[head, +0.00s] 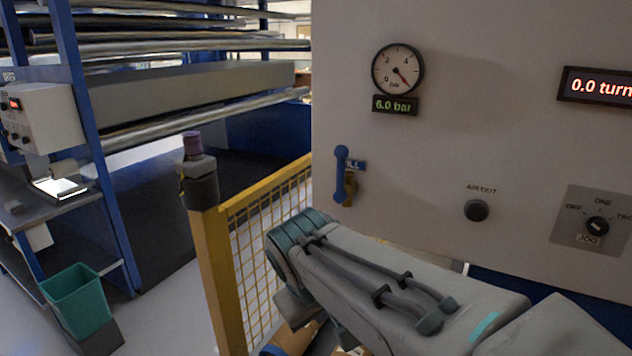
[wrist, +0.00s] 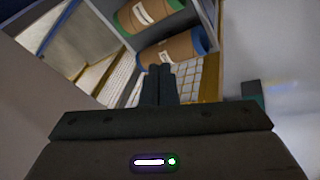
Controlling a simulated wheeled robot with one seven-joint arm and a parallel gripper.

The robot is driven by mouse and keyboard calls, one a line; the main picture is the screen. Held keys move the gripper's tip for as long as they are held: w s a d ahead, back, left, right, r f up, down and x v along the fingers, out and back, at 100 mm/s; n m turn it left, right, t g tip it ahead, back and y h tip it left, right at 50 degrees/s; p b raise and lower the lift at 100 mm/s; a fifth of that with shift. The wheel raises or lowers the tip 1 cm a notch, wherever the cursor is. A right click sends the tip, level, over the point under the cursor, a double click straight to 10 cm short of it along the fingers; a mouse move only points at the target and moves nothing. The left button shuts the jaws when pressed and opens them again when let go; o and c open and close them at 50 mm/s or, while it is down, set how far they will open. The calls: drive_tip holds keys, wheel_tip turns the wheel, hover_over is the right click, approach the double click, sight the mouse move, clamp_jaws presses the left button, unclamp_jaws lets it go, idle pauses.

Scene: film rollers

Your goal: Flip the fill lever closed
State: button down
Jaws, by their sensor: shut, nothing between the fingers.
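The fill lever (head: 341,172) is a blue handle on the pale panel, in the head view. It stands upright along the panel, with a brass-coloured fitting at its lower end and a blue label, partly covered, beside it. My arm reaches across the lower middle of the head view, below the lever, and my gripper is hidden there. In the wrist view my gripper (wrist: 158,86) shows with its dark fingers together and nothing between them. The lever cannot be made out in the wrist view.
A round gauge (head: 397,69) sits above a "6.0 bar" display (head: 395,105). An AIR OUT knob (head: 476,210) and a rotary switch (head: 597,226) are to the right. A yellow mesh fence (head: 268,208) stands left of the panel. Brown rolls (wrist: 170,50) show in the wrist view.

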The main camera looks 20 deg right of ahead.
sight(341, 174)
drive_tip(key=w+d+r+n+t+h+b, duration=0.1)
drive_tip(key=w+d+r+n+h+b, duration=0.2)
drive_tip(key=w, duration=0.4)
drive_tip(key=w+d+r+t+h+b, duration=0.1)
drive_tip(key=w+d+t+h+b, duration=0.15)
drive_tip(key=w+b, duration=0.35)
drive_tip(key=w+a+r+n+t+h+b, duration=0.2)
drive_tip(key=w+r+h+b, duration=0.3)
drive_tip(key=w+r, duration=0.3)
drive_tip(key=w+a+t+h, duration=0.1)
drive_tip(key=w, duration=0.2)
drive_tip(key=shift+w, duration=0.25)
drive_tip(key=shift+h, duration=0.25)
drive_tip(key=w+d+p, duration=0.2)
drive_tip(key=w+d, duration=0.1)
drive_tip(key=d, duration=0.8)
drive_tip(key=shift+d, duration=0.1)
